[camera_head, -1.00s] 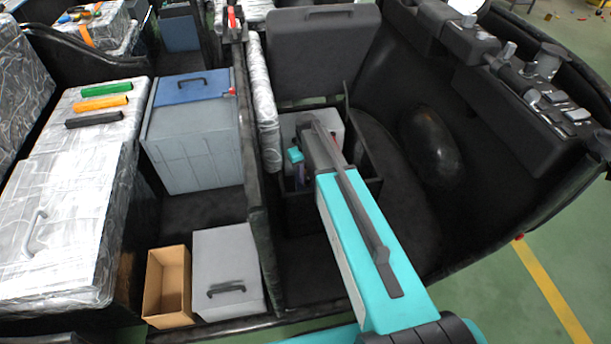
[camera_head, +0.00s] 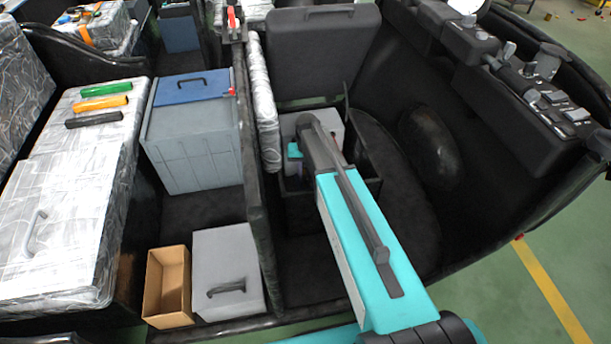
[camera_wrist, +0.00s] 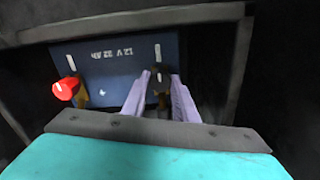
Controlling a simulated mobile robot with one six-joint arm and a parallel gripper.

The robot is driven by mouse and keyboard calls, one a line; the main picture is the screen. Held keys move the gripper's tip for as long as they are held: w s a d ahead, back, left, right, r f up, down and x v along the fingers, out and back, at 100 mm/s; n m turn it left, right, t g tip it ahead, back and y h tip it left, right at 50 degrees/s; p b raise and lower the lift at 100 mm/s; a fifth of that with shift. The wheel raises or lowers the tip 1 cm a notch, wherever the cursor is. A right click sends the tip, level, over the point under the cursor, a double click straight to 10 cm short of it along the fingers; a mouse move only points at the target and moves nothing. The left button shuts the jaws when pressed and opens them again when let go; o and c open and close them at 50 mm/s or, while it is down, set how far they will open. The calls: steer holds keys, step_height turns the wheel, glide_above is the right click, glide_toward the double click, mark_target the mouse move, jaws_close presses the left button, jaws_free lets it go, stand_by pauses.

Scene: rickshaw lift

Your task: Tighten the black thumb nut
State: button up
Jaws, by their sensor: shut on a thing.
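A dark blue battery (camera_wrist: 105,72) marked "12 V 22 Ah" fills the upper middle of the wrist view, its lettering upside down. A red knob (camera_wrist: 66,88) sits at its left terminal. My gripper (camera_wrist: 160,82) has two pale lavender fingers at the battery's right terminal. They are shut on the black thumb nut (camera_wrist: 160,99), a small dark piece beside a brass-coloured tab. The fingers hide most of the nut. In the head view my arm covers most of this spot, and the nut does not show.
A dark frame (camera_wrist: 130,20) surrounds the battery. In the head view, a black partition (camera_head: 256,200) stands left of my arm. Beyond it are a grey bin with a blue lid (camera_head: 195,150), a cardboard box (camera_head: 166,290) and a grey case (camera_head: 228,270). The dark floor right of my arm is clear.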

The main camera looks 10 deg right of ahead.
mark_target(307, 176)
steer(key=o, duration=1.1)
steer(key=shift+c, duration=0.2)
step_height(307, 176, up, 14)
steer(key=b, duration=0.1)
steer(key=shift+f, duration=0.15)
stand_by(0.5)
